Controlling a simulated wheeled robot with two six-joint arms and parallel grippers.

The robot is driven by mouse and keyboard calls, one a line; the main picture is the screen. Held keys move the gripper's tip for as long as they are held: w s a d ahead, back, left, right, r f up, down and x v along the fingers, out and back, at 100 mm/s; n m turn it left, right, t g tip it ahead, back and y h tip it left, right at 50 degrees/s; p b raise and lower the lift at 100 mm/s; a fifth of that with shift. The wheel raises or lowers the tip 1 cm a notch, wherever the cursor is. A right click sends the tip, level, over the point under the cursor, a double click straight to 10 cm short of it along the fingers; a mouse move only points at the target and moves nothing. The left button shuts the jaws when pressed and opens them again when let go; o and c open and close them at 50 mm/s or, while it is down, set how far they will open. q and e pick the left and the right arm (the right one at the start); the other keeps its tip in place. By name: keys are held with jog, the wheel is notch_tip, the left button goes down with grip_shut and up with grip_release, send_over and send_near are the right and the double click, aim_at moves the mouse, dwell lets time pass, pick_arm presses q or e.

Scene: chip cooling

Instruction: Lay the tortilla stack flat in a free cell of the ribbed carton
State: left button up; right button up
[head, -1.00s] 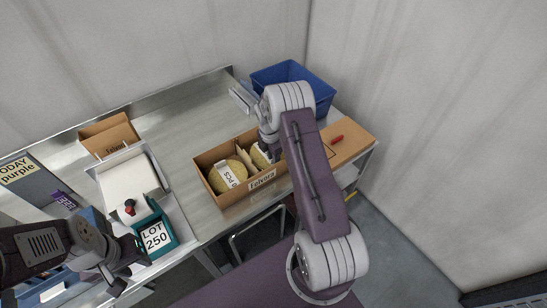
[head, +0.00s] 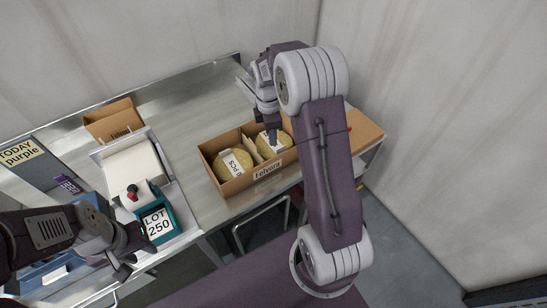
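The ribbed carton (head: 234,190) stands open at the table's front edge, with a divider (head: 252,150) between its two visible cells. One round yellow tortilla stack (head: 225,164) with a white printed band lies in the left cell. A second banded stack (head: 284,145) lies in the right cell and looks roughly flat. My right gripper (head: 271,136) points down just over this second stack. Its fingers are small and partly merge with the band, so their opening and any contact are unclear. My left gripper (head: 132,262) is open and empty at the lower left, in front of the teal device.
A teal device labelled LOT 250 (head: 157,222) stands by a white tray (head: 133,162) on the left. A small brown box (head: 112,120) sits behind. A brown board (head: 358,133) lies right of the carton, partly behind my arm. The table behind the carton is clear.

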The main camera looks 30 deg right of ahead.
jog(key=s+a+m, duration=0.5)
jog(key=s+m, duration=0.2)
jog(key=s, duration=0.1)
jog(key=s+a+m+y, duration=0.1)
jog(key=s+a+m, duration=0.4)
jog(key=s+m, duration=0.3)
jog(key=shift+s+f+t, duration=0.35)
jog(key=shift+s+t, duration=0.05)
jog(key=shift+s, duration=0.4)
